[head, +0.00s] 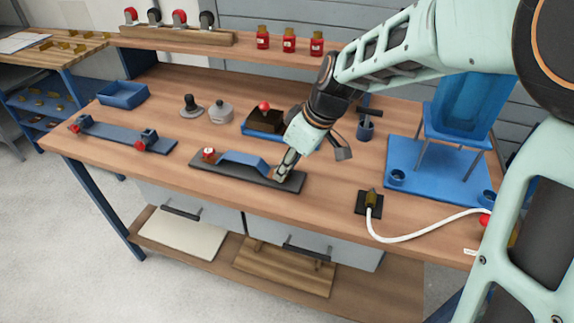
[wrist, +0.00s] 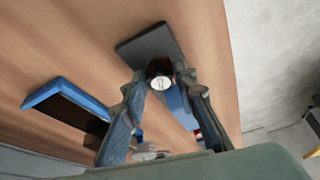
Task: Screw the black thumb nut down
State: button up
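A dark flat bar (head: 235,175) lies on the bench with a raised blue piece (head: 245,161) on its middle. A red-topped fastener (head: 208,154) stands at its left end. My gripper (head: 286,167) points down at the bar's right end, and its fingers hide what stands there in the head view. In the wrist view, the black thumb nut (wrist: 160,68) shows between my fingertips (wrist: 161,76), with a bright round stud end in its middle. Both fingertips appear to touch its sides. The end of the dark bar (wrist: 148,43) shows beyond it.
A blue tray with a dark block (head: 262,127) stands just behind my gripper. A black fixture (head: 369,202) with a white hose is at the front right, and a blue stand (head: 432,165) is farther right. A second blue bar (head: 122,136) lies at left.

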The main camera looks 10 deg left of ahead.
jog(key=c, duration=0.5)
jog(key=m+t, duration=0.1)
jog(key=m, duration=0.1)
jog(key=shift+s+a+m+b, duration=0.1)
jog(key=shift+a+m+b, duration=0.05)
jog(key=shift+m+b, duration=0.2)
jog(key=m, duration=0.2)
jog(key=m+t+h, duration=0.1)
jog(key=m, duration=0.1)
jog(key=shift+a+b, duration=0.2)
jog(key=shift+b, duration=0.2)
jog(key=m+b, duration=0.1)
jog(key=m+t+h+b, duration=0.1)
jog(key=m+b, duration=0.1)
jog(key=shift+a+m+b, duration=0.2)
jog(key=shift+m+b, duration=0.05)
jog(key=shift+b, duration=0.05)
jog(key=o, duration=0.8)
jog(key=shift+r+h, duration=0.15)
jog(key=shift+h, duration=0.15)
jog(key=o, duration=0.8)
jog(key=shift+d+f, duration=0.15)
jog(key=shift+f, duration=0.05)
jog(key=shift+o, duration=0.2)
jog(key=shift+r+p, duration=0.15)
jog(key=shift+p, duration=0.2)
jog(key=shift+s+r+p, duration=0.1)
jog(key=shift+r+p, duration=2.4)
jog(key=shift+r, duration=0.85)
